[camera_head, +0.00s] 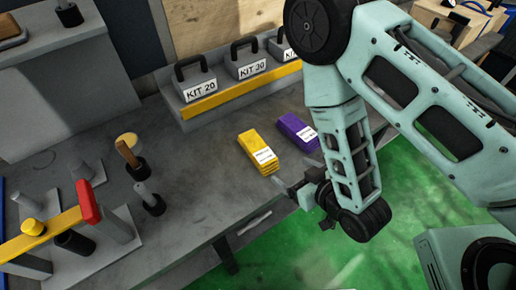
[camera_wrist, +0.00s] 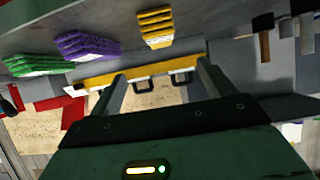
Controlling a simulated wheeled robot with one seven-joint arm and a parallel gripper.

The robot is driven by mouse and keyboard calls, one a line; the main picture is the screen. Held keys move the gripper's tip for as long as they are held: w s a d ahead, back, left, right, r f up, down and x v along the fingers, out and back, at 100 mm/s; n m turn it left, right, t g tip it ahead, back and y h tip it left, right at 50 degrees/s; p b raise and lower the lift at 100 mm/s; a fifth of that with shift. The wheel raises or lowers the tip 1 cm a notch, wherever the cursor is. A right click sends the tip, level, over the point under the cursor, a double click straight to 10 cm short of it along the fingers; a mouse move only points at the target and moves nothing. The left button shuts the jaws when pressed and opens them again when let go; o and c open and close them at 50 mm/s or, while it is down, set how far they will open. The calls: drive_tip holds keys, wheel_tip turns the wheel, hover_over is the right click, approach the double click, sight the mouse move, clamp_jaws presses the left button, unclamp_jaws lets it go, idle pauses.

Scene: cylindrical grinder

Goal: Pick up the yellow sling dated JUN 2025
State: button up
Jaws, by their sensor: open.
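The yellow sling (camera_head: 256,146) is a folded stack with a white label, lying on the grey bench near its front edge. The label's writing is too small to read. The yellow sling also shows at the top of the wrist view (camera_wrist: 155,28), beyond and above the gap between my fingers. My gripper (camera_head: 290,190) is at the bench's front edge, just to the lower right of the yellow sling and apart from it. In the wrist view my two fingers (camera_wrist: 162,72) are spread wide with nothing between them.
A purple sling (camera_head: 296,130) lies right of the yellow one; a green sling (camera_wrist: 38,64) lies beyond it. Kit boxes (camera_head: 198,88) stand on a yellow-edged shelf (camera_head: 240,92) behind. Upright tools (camera_head: 130,155) and a red-ended yellow bar (camera_head: 88,202) stand left. The bench between is clear.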

sight(273, 166)
drive_tip(key=b+x, duration=0.5)
drive_tip(key=b, duration=0.3)
drive_tip(key=shift+f, duration=0.2)
drive_tip(key=b+x, duration=0.2)
drive_tip(key=shift+w+a+f, duration=0.1)
drive_tip(key=shift+w+a, duration=0.05)
drive_tip(key=shift+w, duration=0.05)
drive_tip(key=b, duration=0.3)
drive_tip(key=w+b, duration=0.1)
drive_tip(key=b, duration=0.2)
drive_tip(key=shift+a+f, duration=0.3)
drive_tip(key=shift+a, duration=0.05)
drive_tip(key=shift+w+a+f+b, duration=0.1)
drive_tip(key=shift+w+b, duration=0.05)
drive_tip(key=shift+b, duration=0.85)
drive_tip(key=shift+w+b, duration=0.1)
drive_tip(key=shift+b, duration=0.95)
